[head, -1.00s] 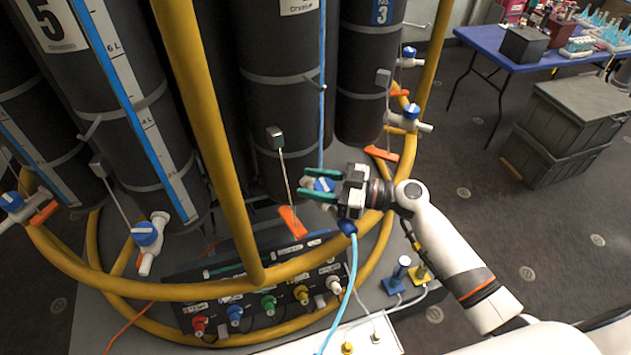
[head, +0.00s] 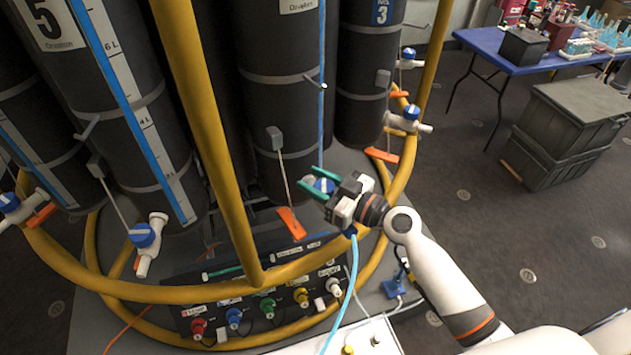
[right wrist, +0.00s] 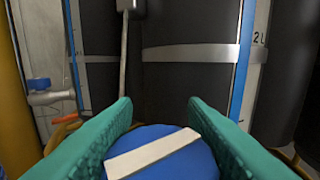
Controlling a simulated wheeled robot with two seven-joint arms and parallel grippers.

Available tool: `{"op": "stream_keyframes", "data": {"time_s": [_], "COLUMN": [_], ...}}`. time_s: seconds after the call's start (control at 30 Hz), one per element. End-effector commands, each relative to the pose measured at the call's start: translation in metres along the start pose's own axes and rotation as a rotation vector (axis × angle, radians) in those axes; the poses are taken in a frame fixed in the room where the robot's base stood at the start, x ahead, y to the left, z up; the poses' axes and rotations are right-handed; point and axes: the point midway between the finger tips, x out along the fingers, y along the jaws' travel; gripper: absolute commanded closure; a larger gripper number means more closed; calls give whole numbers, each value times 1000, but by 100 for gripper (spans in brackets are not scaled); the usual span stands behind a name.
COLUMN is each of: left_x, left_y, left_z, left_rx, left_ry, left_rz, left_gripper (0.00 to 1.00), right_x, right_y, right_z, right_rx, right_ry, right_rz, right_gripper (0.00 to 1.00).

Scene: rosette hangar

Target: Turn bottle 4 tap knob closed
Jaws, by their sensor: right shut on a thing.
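The blue tap knob (head: 325,185) sits low in front of the middle dark bottle (head: 278,115), which stands between the bottles marked 5 and 3; its own number is out of view. My right gripper (head: 314,181) is shut on this knob, with one teal finger on each side. In the right wrist view the round blue knob (right wrist: 190,165) fills the space between the fingers, and its white bar slants up to the right. The tap body is mostly hidden by the gripper. My left gripper is not in view.
A yellow tube rail (head: 200,100) rises left of the gripper and curves below it. A panel with coloured connectors (head: 265,308) lies beneath. An orange tag (head: 292,223) hangs close by on the left. Other blue-knobbed taps (head: 142,235) stand on neighbouring bottles.

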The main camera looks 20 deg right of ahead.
Motion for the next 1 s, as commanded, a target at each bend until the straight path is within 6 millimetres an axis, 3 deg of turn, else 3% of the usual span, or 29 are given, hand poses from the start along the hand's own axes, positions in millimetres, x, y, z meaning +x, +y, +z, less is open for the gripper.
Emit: {"op": "stream_keyframes", "data": {"time_s": [0.3, 0.83, 0.87, 1.0], "left_x": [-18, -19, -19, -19], "left_y": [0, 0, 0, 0], "left_z": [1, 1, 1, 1], "left_rx": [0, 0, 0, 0], "left_ry": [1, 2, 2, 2], "left_rz": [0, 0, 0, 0], "left_gripper": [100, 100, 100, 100], "right_x": [0, 0, 0, 0], "right_y": [-2, -3, -3, -3], "right_z": [2, 1, 1, 1], "right_rx": [0, 0, 0, 0], "right_ry": [1, -1, 0, 0], "right_rz": [-137, -166, -166, -166], "right_gripper": [84, 84, 58, 39]}}
